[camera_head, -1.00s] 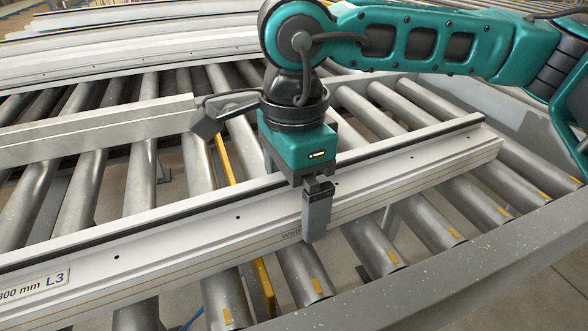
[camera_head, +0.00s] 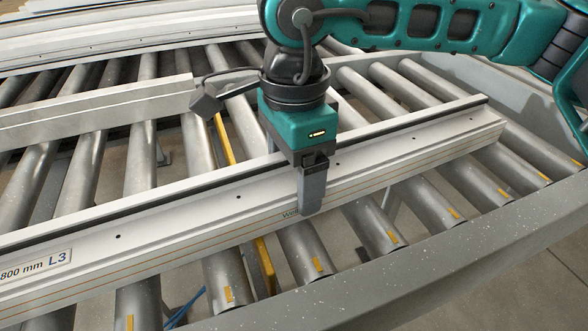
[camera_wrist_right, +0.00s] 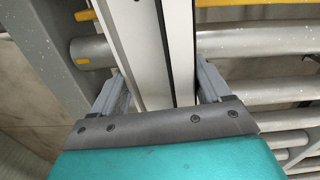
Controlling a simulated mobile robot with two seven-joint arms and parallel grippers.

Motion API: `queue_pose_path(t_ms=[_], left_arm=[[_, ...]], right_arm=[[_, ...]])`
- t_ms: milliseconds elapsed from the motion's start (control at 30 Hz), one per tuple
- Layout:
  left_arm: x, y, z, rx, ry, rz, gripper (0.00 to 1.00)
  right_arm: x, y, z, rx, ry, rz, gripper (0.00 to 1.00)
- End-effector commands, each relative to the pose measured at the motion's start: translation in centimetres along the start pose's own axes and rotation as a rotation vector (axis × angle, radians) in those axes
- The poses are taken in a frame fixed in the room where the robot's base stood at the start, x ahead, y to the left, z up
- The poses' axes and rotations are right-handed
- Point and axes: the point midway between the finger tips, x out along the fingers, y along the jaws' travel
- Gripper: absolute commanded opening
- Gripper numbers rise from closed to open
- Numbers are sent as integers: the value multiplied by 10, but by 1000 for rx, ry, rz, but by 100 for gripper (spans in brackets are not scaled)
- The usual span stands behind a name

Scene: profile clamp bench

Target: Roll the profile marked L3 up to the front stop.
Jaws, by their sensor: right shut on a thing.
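The profile marked L3 (camera_head: 190,228) is a long pale bar lying across the rollers. Its label (camera_head: 35,268) shows at the left edge of the head view, and its right end is in view. My right gripper (camera_head: 312,190) is shut on it, with one finger down its front face. In the right wrist view the profile (camera_wrist_right: 150,60) runs between the two fingers (camera_wrist_right: 155,92). I cannot clearly identify the front stop. My left gripper is not in view.
Metal rollers (camera_head: 373,226) with orange marks run beneath the profile. A speckled grey frame rail (camera_head: 440,255) borders them at the front. Another pale profile (camera_head: 95,105) lies behind at left, and more lie at the back (camera_head: 130,40). Bare rollers show between these and L3.

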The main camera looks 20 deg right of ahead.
Motion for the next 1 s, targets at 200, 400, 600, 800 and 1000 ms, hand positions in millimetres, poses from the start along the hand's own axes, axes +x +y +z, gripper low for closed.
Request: queue_pose_path(t_ms=[200,400,600,800,1000], left_arm=[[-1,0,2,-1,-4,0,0],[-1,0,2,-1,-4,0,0],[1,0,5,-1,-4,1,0],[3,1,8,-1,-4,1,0],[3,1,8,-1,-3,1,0]], right_arm=[[0,1,0,-4,1,3,14],[0,1,0,-4,1,4,1],[2,1,0,36,2,3,1],[1,0,0,90,0,0,1],[0,0,0,104,-1,-2,1]])
